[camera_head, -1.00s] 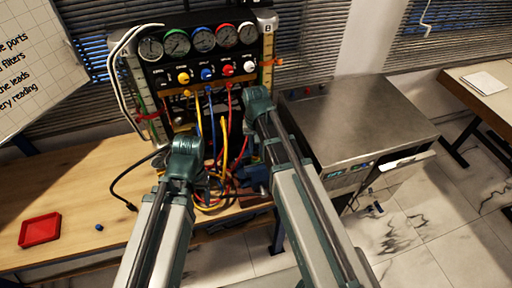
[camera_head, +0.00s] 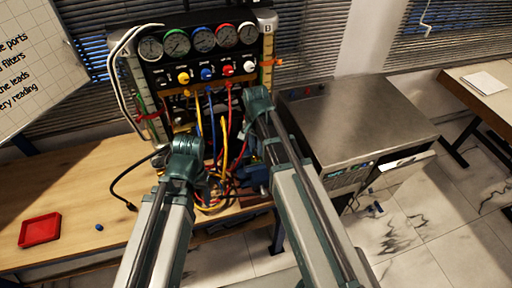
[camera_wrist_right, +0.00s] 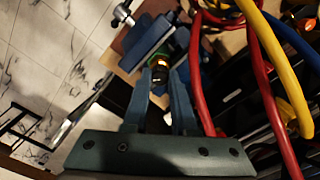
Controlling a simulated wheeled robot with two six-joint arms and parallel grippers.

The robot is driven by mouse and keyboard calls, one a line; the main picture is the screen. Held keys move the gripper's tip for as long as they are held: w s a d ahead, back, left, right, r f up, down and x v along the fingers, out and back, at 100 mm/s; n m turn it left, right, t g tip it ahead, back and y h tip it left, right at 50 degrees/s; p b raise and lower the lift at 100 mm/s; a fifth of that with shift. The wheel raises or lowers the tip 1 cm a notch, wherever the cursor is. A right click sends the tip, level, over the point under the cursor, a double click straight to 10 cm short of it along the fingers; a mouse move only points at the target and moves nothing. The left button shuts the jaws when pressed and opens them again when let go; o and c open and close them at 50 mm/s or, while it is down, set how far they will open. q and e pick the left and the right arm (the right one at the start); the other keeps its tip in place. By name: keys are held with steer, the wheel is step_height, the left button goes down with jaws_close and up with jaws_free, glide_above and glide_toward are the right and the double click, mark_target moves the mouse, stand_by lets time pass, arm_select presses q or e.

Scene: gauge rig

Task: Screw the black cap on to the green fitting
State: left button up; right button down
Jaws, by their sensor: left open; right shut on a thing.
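In the right wrist view my right gripper (camera_wrist_right: 161,78) is shut on the black cap (camera_wrist_right: 160,76), a small dark piece between the fingertips. The green fitting (camera_wrist_right: 181,62) shows as a small green ring just beyond the cap, in line with it, by the blue vise (camera_wrist_right: 148,42). An orange glint lies between them; I cannot tell whether cap and fitting touch or how far they are engaged. In the head view the right fingers are hidden behind my arm. My left gripper (camera_head: 204,178) is open beside the hoses, its fingertips mostly hidden by its own wrist.
A gauge panel (camera_head: 205,62) with coloured knobs stands at the back of the bench (camera_head: 85,190). Red (camera_wrist_right: 265,75), yellow (camera_wrist_right: 285,70) and blue hoses hang close to my right gripper. A red tray (camera_head: 40,230) and a small blue piece (camera_head: 99,227) lie at left. A metal cabinet (camera_head: 355,115) stands right.

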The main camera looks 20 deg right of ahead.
steer(key=shift+m, duration=1.4)
steer(key=shift+c, duration=1.6)
jaws_free()
step_height(320, 180, up, 14)
steer(key=p, duration=1.3)
steer(key=shift+p, duration=0.4)
steer(key=shift+f, duration=0.15)
